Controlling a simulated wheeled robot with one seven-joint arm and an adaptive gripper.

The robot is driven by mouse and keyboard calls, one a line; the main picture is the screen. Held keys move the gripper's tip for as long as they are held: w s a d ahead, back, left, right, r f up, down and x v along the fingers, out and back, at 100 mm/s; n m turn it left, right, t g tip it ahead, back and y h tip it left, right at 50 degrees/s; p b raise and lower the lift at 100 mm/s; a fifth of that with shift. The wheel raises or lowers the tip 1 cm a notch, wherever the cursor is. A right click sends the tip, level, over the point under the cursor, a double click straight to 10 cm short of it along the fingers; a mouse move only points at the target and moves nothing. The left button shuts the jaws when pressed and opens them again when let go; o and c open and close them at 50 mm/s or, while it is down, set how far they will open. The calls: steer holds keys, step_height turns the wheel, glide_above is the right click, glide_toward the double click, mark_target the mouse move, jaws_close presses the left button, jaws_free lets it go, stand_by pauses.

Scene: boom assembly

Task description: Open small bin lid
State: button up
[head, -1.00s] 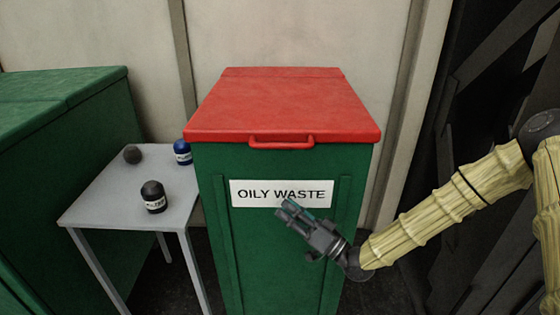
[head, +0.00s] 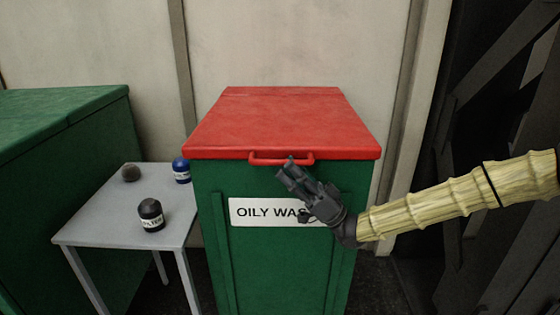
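The small bin (head: 270,265) is green, with a white "OILY WASTE" label (head: 250,212) on its front. Its red lid (head: 285,120) is closed. A red bar handle (head: 268,160) runs along the lid's front edge. My gripper (head: 284,168) is in front of the bin, with its fingertips at the right half of the handle in the picture. The fingers hide part of the handle and the label's right end. I cannot tell whether they touch the handle or how far apart they are.
A grey table (head: 95,225) stands left of the bin. A larger green bin (head: 75,180) stands at far left. Dark beams are at right.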

mark_target(280, 162)
steer(key=shift+x, duration=1.8)
jaws_close()
